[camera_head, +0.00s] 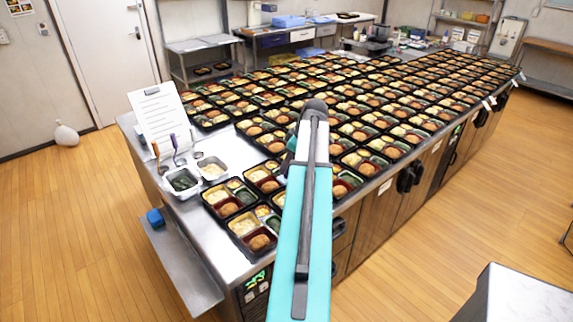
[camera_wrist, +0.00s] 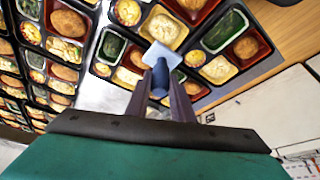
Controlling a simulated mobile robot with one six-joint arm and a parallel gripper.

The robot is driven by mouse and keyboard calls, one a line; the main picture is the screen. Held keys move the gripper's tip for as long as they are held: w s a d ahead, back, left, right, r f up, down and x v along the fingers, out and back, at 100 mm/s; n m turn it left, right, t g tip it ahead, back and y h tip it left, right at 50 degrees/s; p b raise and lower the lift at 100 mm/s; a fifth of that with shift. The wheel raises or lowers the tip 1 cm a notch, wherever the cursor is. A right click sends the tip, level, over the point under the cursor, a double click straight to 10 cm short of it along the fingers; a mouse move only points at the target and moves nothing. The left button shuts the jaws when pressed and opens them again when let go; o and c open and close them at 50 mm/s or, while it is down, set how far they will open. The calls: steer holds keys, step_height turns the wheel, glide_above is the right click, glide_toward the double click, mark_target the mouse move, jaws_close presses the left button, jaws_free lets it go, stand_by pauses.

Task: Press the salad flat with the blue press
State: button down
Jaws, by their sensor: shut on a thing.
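In the wrist view my gripper (camera_wrist: 160,88) is shut on the dark blue handle of the blue press (camera_wrist: 160,74). The press's pale blue flat plate (camera_wrist: 162,52) points away from the gripper, above or at the edge of a bento tray. I cannot tell whether it touches food. Pale salad (camera_wrist: 160,27) fills a compartment just beyond the plate, and more pale salad (camera_wrist: 218,69) lies to its right. In the head view my arm hides most of the gripper and press. The nearest tray (camera_head: 234,241) there sits at the counter's front corner, left of my arm.
Rows of filled black bento trays cover most of the steel counter (camera_head: 228,158). A pan of greens (camera_head: 183,183) and a pan of pale food (camera_head: 213,168) stand at the left, by upright utensils and a paper sheet (camera_head: 158,115). A blue block (camera_head: 155,217) lies on the side shelf.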

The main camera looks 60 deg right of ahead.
mark_target(286, 178)
steer(key=shift+f+b, duration=1.3)
steer(key=shift+f, duration=1.45)
steer(key=shift+f+b, duration=1.75)
steer(key=shift+f, duration=1.05)
stand_by(2.5)
